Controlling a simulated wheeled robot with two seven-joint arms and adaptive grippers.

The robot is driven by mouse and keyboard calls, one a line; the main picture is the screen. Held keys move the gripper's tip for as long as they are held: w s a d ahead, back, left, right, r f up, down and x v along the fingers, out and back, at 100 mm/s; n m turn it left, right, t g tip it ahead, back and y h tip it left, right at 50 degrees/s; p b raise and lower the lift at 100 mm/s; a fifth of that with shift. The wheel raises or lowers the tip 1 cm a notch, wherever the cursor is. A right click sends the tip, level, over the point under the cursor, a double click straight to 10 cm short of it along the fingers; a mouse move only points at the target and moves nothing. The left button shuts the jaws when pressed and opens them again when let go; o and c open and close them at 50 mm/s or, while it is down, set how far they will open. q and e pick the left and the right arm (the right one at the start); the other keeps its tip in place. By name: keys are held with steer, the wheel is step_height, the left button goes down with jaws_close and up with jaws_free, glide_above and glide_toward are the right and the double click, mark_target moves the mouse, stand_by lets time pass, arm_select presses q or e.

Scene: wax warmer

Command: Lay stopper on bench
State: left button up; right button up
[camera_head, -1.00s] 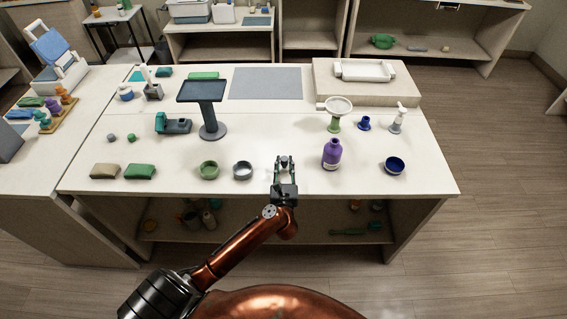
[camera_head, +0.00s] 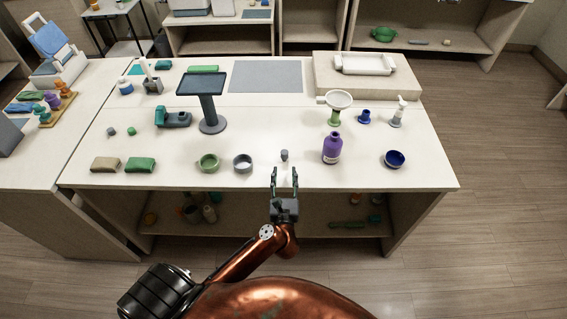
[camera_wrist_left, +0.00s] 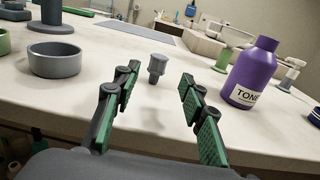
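The stopper (camera_head: 284,155) is a small grey piece with a wider head, on the bench (camera_head: 330,181) near its front edge. In the left wrist view the stopper (camera_wrist_left: 157,68) appears ahead of and between my fingers, not touched by them. My left gripper (camera_head: 285,172) is open and empty, just short of the stopper at the bench's front edge. Its two green-padded fingers (camera_wrist_left: 156,112) are spread wide in the left wrist view. A purple bottle (camera_head: 332,149) stands upright to the right of the stopper, its neck uncovered. My right gripper is not in view.
A grey ring-shaped bowl (camera_head: 243,163) and a green cup (camera_head: 209,163) stand left of the stopper. A blue bowl (camera_head: 395,159) and a funnel on a green stand (camera_head: 335,112) are to the right. The bench behind the stopper is clear.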

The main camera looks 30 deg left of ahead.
arm_select(q)
steer(key=v, duration=0.3)
steer(key=shift+s+d, duration=0.15)
stand_by(0.4)
